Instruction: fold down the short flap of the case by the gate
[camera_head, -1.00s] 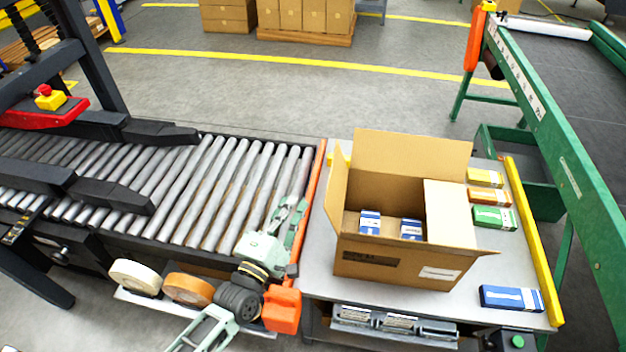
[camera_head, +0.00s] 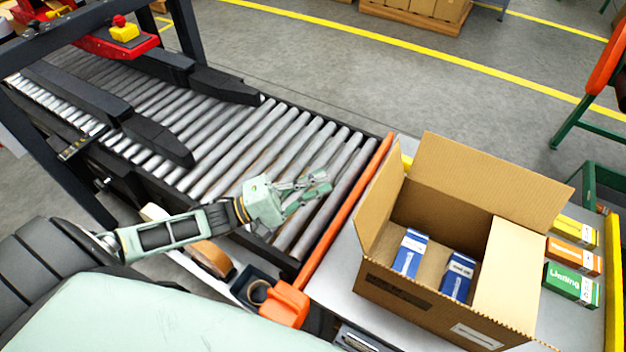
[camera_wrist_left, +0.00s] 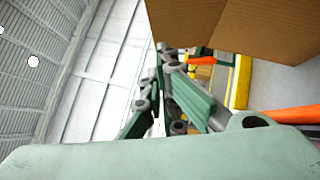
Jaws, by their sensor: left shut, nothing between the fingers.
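The open brown case (camera_head: 415,300) stands on the grey table with blue-and-white boxes (camera_head: 409,253) inside. Its left short flap (camera_head: 381,212), on the side by the orange bar (camera_head: 345,212), stands up. The right short flap (camera_head: 508,268) lies folded inward over part of the opening. The long back flap (camera_head: 490,182) stands up and leans back. My left gripper (camera_head: 322,184) is shut and empty above the roller end, left of the bar and apart from the case. In the left wrist view its fingers (camera_wrist_left: 187,98) show below a brown cardboard panel (camera_wrist_left: 235,25).
The roller conveyor (camera_head: 225,140) with black guides runs to the left. Yellow, orange and green boxes (camera_head: 572,283) lie right of the case. Tape rolls and an orange holder (camera_head: 285,303) sit below the conveyor's front edge.

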